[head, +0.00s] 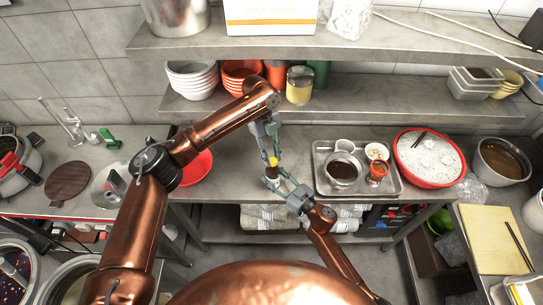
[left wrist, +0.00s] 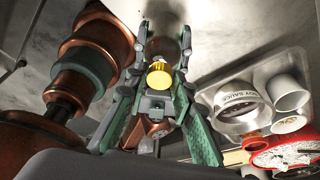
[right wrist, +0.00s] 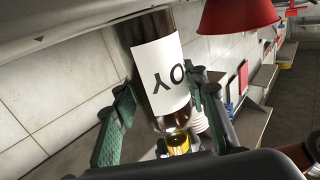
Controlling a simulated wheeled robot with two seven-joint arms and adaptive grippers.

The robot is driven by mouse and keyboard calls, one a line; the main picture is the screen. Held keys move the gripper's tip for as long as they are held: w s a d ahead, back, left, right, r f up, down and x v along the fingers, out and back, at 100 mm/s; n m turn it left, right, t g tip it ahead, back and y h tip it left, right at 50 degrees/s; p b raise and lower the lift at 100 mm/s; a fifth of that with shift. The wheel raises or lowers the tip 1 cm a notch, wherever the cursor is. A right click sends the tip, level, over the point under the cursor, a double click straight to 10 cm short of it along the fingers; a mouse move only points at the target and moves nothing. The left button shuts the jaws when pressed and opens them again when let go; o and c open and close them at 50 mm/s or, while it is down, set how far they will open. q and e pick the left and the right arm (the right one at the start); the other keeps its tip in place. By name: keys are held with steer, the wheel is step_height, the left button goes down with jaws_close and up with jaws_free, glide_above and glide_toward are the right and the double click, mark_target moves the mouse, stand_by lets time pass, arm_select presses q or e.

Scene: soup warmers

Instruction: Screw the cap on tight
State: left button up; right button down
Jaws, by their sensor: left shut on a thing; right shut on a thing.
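The soy bottle is dark with a white label (right wrist: 162,75) and stands between the pads of my right gripper (right wrist: 160,98), which is shut on it. In the head view, the bottle (head: 271,173) is small and partly covered by my right gripper (head: 281,178). The yellow cap (head: 273,161) is at the bottle's top end, with my left gripper (head: 272,150) reaching down to it. In the left wrist view, the cap (left wrist: 159,75) lies between the fingers of my left gripper, which is shut on it. How far the cap is threaded cannot be told.
A metal tray (head: 325,181) with cups and a small red pot stands on the counter to the right. A red bowl (head: 430,183) of white food is beyond it. A red plate (head: 196,168) lies left of the grippers. Shelves (head: 400,99) with bowls and jars hang above.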

arm_select(q)
steer(key=o, duration=0.7)
steer(key=shift+r, duration=2.25)
steer(key=shift+c, duration=0.4)
